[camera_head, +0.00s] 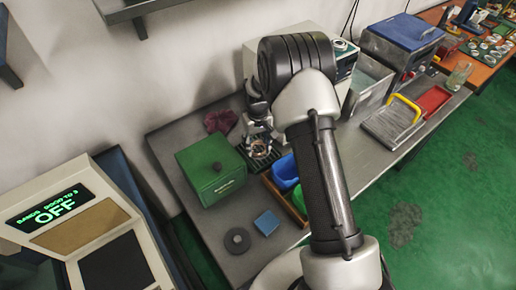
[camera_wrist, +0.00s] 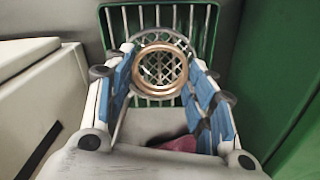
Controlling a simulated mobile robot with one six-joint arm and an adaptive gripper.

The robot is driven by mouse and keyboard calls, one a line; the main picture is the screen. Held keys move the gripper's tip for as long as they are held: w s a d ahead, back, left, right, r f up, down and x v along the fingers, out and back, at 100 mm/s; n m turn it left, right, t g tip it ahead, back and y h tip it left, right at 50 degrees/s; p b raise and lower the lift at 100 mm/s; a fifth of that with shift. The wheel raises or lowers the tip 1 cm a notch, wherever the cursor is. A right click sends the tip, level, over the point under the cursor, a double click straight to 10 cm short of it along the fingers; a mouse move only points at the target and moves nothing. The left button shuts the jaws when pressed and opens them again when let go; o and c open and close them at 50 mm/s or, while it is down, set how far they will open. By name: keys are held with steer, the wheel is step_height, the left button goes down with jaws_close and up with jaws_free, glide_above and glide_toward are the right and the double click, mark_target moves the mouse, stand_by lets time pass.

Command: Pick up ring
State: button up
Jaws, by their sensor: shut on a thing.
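A metal ring with a copper-toned rim shows in the wrist view (camera_wrist: 160,70), between the tips of my gripper (camera_wrist: 162,78). The blue-padded fingers are shut on its two sides, and I see through its open middle to a grid behind. In the head view the ring (camera_head: 259,148) is small, just below my gripper (camera_head: 259,138), above the back of the grey bench. My arm hides part of the bench there. A green slotted rack (camera_wrist: 206,25) lies behind the ring in the wrist view.
A green box (camera_head: 211,170) stands left of my gripper, with a dark red cloth (camera_head: 221,121) behind it. A dark disc (camera_head: 237,240) and a blue block (camera_head: 267,223) lie in front. A pale machine (camera_head: 352,62) stands behind my arm.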

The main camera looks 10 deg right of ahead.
steer(key=shift+s+d+f, duration=0.1)
steer(key=shift+s+f, duration=0.1)
steer(key=shift+f, duration=0.05)
steer(key=shift+c, duration=0.3)
